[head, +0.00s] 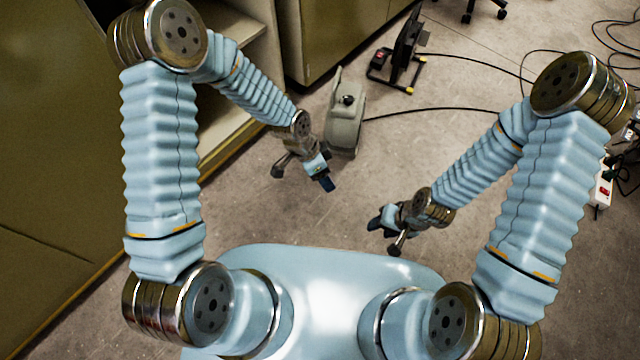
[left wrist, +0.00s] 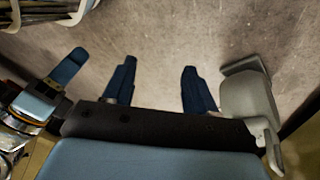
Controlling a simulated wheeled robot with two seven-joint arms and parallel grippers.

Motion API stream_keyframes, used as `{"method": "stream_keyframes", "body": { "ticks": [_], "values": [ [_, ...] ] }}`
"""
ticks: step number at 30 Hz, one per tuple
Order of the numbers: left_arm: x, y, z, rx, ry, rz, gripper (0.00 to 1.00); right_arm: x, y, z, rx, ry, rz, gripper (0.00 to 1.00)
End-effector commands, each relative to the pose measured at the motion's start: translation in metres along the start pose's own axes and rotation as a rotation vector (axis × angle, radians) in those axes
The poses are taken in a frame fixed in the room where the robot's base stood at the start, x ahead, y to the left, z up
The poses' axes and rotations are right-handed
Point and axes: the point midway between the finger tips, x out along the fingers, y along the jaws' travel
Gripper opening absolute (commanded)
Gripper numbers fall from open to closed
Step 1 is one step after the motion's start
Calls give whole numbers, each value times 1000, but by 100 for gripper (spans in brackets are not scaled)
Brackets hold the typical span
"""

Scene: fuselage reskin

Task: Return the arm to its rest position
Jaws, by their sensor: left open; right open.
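My two light-blue, ribbed arms are both bent at the elbow, with their forearms pointing inward and down over the floor. My left gripper (head: 326,184) hangs in the middle of the head view, just in front of a grey case. In the left wrist view its two dark-blue fingers (left wrist: 159,68) stand well apart with only floor between them, so it is open and empty. My right gripper (head: 376,222) is lower and to the right in the head view, apart from the left one. It appears empty; its finger gap is hard to make out.
Olive cabinets (head: 50,190) and an open shelf (head: 225,130) stand close on the left. The grey case (head: 345,120) is on the floor near my left gripper. A black stand (head: 405,50), loose cables and a power strip (head: 603,185) lie farther off. Bare floor (head: 300,215) is below both grippers.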

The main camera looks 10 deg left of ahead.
Motion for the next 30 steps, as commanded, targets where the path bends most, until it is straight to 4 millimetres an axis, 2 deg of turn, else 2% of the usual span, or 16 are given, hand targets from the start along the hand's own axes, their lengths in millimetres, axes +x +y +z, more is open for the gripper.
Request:
{"method": "stream_keyframes", "body": {
  "ticks": [22, 25, 30],
  "values": [
    [1, 2, 4, -41, 5, 2, 57, 0, 3, 0, -2, 5, 11, 43],
    [4, 17, 32, -307, 34, 7, 57, -10, -2, 1, -4, 2, 7, 43],
    [6, 49, 96, -930, 86, -28, 57, -22, -12, 4, -11, -6, 0, 43]
  ]
}}
